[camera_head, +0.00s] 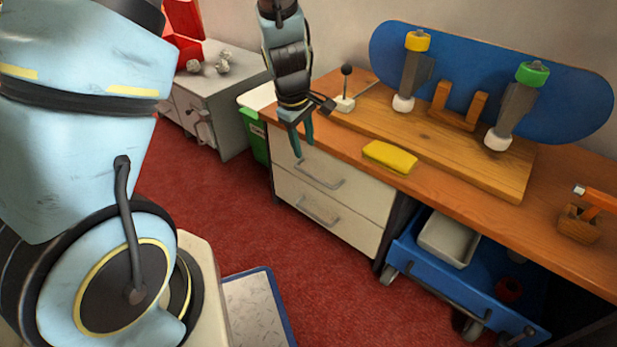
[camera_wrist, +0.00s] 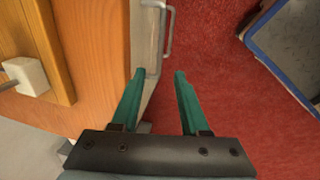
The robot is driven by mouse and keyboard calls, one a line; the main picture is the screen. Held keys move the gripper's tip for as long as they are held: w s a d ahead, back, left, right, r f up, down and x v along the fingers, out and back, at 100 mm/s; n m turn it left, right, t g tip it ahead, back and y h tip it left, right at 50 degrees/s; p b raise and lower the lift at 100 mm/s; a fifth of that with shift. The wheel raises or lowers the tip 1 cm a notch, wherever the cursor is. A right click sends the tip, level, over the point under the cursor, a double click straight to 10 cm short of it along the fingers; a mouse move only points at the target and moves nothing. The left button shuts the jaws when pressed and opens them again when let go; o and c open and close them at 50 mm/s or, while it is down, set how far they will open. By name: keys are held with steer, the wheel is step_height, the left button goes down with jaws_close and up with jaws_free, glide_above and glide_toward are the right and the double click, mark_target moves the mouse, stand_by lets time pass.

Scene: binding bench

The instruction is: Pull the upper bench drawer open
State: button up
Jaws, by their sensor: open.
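The upper bench drawer (camera_head: 352,190) is a cream front under the wooden bench top, flush with the drawer below. Its grey bar handle (camera_head: 318,178) runs across the front. My gripper (camera_head: 302,152) points down by the bench's front edge, left of and above that handle in the head view. In the wrist view my gripper (camera_wrist: 159,72) has its two green fingers spread with nothing held between them. Grey bar handles (camera_wrist: 168,32) show just beyond the fingertips at the top; which one belongs to the upper drawer is hard to tell. I see no clear contact.
The lower drawer (camera_head: 340,222) has a similar handle. A yellow sponge-like block (camera_head: 389,157) lies near the bench edge. A blue trolley (camera_head: 445,278) stands under the bench on the right. Red floor in front of the drawers is free. A grey cabinet (camera_head: 222,85) stands behind left.

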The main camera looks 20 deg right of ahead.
mark_target(310, 174)
steer(key=f+b, duration=0.1)
steer(key=f, duration=0.2)
steer(key=d+f+b, duration=0.1)
steer(key=f+b, duration=0.1)
steer(key=f, duration=0.1)
steer(key=w+f+b, duration=0.1)
steer(key=f, duration=0.3)
steer(key=shift+d+b, duration=0.3)
steer(key=shift+d, duration=0.05)
jaws_close()
stand_by(0.9)
